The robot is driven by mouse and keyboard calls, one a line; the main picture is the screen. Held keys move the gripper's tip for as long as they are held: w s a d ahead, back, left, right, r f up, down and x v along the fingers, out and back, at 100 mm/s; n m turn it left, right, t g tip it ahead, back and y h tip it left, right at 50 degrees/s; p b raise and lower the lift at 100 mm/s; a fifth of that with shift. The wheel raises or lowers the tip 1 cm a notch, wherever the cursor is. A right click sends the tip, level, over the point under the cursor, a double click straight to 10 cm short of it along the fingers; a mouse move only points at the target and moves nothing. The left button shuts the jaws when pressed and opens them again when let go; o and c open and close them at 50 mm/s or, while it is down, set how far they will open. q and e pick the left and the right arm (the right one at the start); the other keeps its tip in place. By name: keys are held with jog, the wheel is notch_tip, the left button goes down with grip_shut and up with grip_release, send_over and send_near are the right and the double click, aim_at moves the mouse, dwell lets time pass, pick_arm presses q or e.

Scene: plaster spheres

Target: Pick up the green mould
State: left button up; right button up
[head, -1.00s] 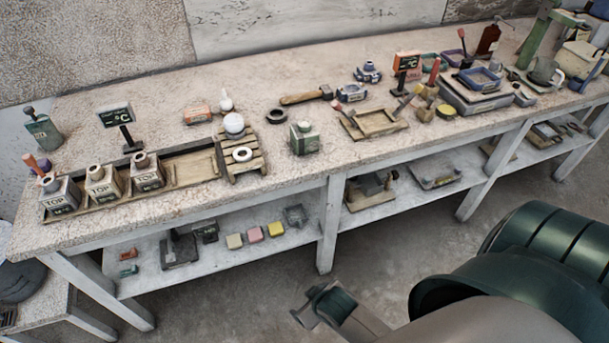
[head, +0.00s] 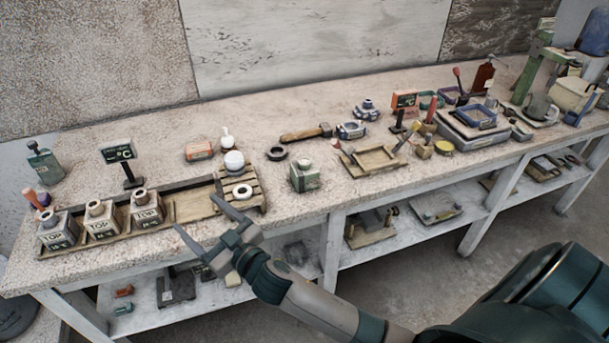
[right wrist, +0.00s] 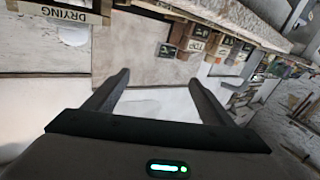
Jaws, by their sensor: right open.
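The green mould (head: 304,174) is a pale green block with a small neck on top. It stands upright on the bench near the front edge, right of the slatted rack. I cannot make it out in the right wrist view. My right gripper (head: 197,213) is open and empty, its fingers pointing left at the bench's front edge. It is left of the green mould and apart from it. Its two fingers also show spread in the right wrist view (right wrist: 158,79). My left gripper is not in view.
Several cream moulds marked TOP (head: 102,219) stand in a wooden tray at the left. A slatted rack (head: 254,184) holds white pieces. A dark ring (head: 277,153) and a mallet (head: 306,134) lie behind the green mould. A wooden tray (head: 372,161) is to its right.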

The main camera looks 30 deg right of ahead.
jog(key=a+r+n+g+y, duration=0.5)
jog(key=a+n+y, duration=0.2)
jog(key=a+n, duration=0.1)
jog(key=a+r+n+g+y, duration=0.5)
jog(key=a+n+y, duration=0.2)
jog(key=a+n, duration=0.15)
jog(key=d+f+n+g+h, duration=0.3)
jog(key=d+f+g+h, duration=0.2)
jog(key=f+g+h, duration=0.35)
jog(key=w+d+m+h, duration=0.1)
jog(key=w+d+h, duration=0.1)
jog(key=d, duration=0.5)
jog(key=w+d+m+h, duration=0.1)
jog(key=w+d+h, duration=0.2)
jog(key=d, duration=0.5)
jog(key=w+d+r+m+h, duration=0.1)
jog(key=w+d+m+h, duration=0.1)
jog(key=d+h, duration=0.2)
jog(key=shift+w+d+t+h, duration=0.15)
jog(key=shift+d+t+h, duration=0.15)
jog(key=shift+d, duration=1.55)
jog(key=d+r+m+h, duration=0.5)
jog(key=d+r, duration=0.4)
jog(key=d, duration=0.6)
jog(key=shift+w+r+g, duration=0.2)
jog(key=shift+w+g, duration=0.1)
jog(key=shift+g, duration=0.15)
jog(key=shift+f, duration=0.1)
